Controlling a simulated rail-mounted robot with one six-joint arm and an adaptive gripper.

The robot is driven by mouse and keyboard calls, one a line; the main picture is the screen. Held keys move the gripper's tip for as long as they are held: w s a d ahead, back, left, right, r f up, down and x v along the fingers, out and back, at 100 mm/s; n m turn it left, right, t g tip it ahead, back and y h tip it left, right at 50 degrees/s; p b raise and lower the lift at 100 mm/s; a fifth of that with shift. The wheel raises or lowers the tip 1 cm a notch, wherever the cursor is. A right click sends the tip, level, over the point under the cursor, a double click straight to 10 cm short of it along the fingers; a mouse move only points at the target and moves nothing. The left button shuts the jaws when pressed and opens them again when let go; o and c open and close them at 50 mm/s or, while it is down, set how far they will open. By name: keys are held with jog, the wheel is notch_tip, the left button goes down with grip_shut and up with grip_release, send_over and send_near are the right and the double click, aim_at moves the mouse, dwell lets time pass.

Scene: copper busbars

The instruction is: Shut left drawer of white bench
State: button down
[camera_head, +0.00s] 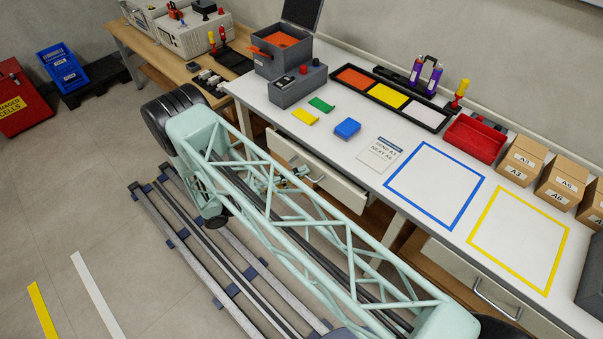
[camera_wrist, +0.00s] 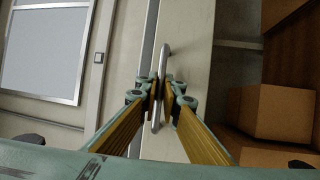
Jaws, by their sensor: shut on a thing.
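The white bench (camera_head: 372,205) runs diagonally across the right half of the head view. Its left drawer (camera_head: 338,188) has a pale front with a metal bar handle (camera_wrist: 164,52). Part of this drawer is hidden behind my arm, and I cannot tell exactly how far out it stands. My gripper (camera_wrist: 162,97) is shut on the handle in the wrist view, with one finger on each side of the bar. In the head view my gripper (camera_head: 294,176) is small at the drawer front, partly behind the arm's lattice.
A right drawer (camera_head: 470,285) with its own handle is lower right. On the bench top lie a blue block (camera_head: 347,128), a sign card (camera_head: 380,154), a red bin (camera_head: 474,138) and cardboard boxes (camera_head: 521,160). Boxes (camera_wrist: 279,112) also show beside the drawer in the wrist view.

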aim_at(311, 166)
jog(key=shift+w+d, duration=1.1)
jog(key=shift+w, duration=0.1)
jog(key=c, duration=2.8)
grip_release()
jog(key=shift+w+d, duration=0.1)
jog(key=shift+d, duration=0.05)
jog(key=shift+a, duration=0.2)
jog(key=shift+v, duration=5.9)
jog(key=shift+d+r, duration=0.1)
jog(key=shift+r, duration=0.05)
